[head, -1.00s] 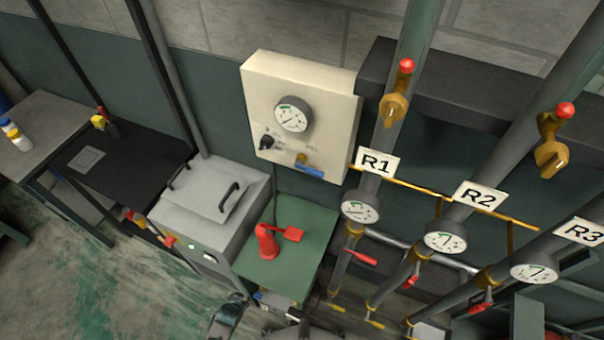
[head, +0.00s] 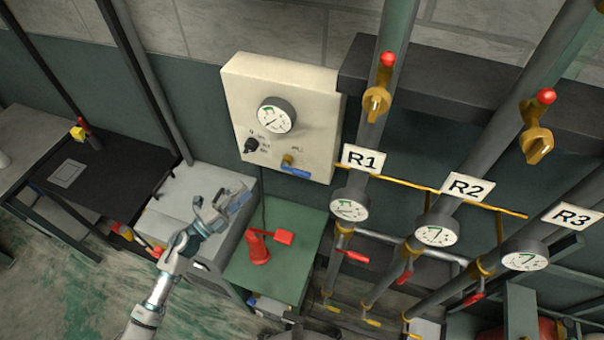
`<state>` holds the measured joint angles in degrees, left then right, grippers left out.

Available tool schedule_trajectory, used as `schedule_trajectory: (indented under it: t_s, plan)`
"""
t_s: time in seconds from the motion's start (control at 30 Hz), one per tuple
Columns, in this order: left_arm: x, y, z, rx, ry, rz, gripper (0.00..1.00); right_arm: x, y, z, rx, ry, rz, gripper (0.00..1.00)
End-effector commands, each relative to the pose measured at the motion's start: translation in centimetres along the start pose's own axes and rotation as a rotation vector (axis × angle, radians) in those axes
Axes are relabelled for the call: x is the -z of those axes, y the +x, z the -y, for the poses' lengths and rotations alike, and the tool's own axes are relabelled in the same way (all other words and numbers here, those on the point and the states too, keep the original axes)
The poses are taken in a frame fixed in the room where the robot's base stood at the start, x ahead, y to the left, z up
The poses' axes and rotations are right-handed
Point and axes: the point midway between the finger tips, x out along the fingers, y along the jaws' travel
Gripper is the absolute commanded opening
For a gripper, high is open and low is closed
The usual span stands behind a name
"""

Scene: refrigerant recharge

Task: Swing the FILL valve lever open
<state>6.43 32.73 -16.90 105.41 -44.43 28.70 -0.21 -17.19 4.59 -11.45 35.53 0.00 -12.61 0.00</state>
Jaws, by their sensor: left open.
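The FILL valve lever (head: 296,172) is a small blue handle on a brass valve body (head: 287,160), low on the right of the cream wall panel (head: 315,120). The blue handle lies nearly level, pointing right. My left gripper (head: 228,200) is open and empty, over the grey-white box below and left of the panel. It is clearly apart from the lever. My right gripper is not in view.
The panel also has a round gauge (head: 276,115) and a black knob (head: 251,146). A red tool (head: 258,247) stands on the green table (head: 300,225). Pipes R1, R2 and R3 with gauges and red levers rise on the right.

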Motion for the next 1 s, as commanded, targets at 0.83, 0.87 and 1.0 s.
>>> schedule_trajectory:
  t_s: [0.83,0.87,1.0]
  plan:
    - [6.2,11.2,-0.9,-0.102,0.183,-0.283,0.44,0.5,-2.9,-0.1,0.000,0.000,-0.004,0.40]
    - [6.3,11.8,-0.9,-0.100,0.182,-0.282,0.44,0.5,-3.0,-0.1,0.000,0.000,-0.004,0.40]
    - [7.0,14.2,-1.4,-0.102,0.182,-0.281,0.44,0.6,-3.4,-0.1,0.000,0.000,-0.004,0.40]
